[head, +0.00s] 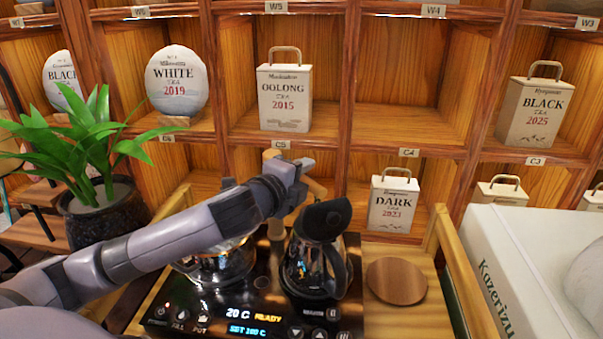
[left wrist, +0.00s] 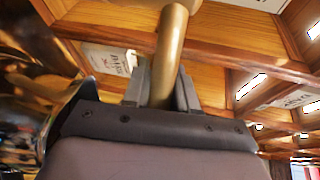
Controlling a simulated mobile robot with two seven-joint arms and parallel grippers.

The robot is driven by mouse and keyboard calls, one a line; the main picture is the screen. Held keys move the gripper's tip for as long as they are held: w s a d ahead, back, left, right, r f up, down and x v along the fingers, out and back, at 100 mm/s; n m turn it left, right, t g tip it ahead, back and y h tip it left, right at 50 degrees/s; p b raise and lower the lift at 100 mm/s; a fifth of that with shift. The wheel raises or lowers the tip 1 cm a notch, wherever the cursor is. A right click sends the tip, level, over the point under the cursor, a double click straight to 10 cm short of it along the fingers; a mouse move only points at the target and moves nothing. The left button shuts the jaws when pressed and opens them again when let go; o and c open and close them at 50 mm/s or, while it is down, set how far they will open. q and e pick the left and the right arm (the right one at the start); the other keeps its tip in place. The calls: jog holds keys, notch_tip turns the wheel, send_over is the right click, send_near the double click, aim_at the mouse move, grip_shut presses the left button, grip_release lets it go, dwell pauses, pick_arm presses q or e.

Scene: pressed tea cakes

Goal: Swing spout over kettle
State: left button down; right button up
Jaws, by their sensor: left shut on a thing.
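The spout is a tan, brass-looking tube; its post (head: 276,229) stands at the back of the black heating base (head: 240,318). My left gripper (head: 298,172) is shut on the spout tube (left wrist: 172,48), with one finger on each side of it in the left wrist view (left wrist: 160,88). A glass kettle with a black lid and handle (head: 318,262) stands on the right of the base, just below and right of the gripper. A second glass vessel (head: 218,264) sits on the left, partly hidden by my left arm. The spout's outlet is not clear. My right gripper is not in view.
A round wooden coaster (head: 396,281) lies right of the kettle on the wooden tray (head: 455,262). A potted plant (head: 97,205) stands at left, a white box (head: 510,262) at right. Shelves with tea packages, such as the DARK box (head: 394,201), rise behind.

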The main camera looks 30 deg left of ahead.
pick_arm(q)
jog(key=c, duration=1)
grip_release()
jog(key=shift+s, duration=0.1)
jog(key=s+r+b, duration=0.1)
jog(key=s, duration=0.6)
jog(key=shift+d+r, duration=0.15)
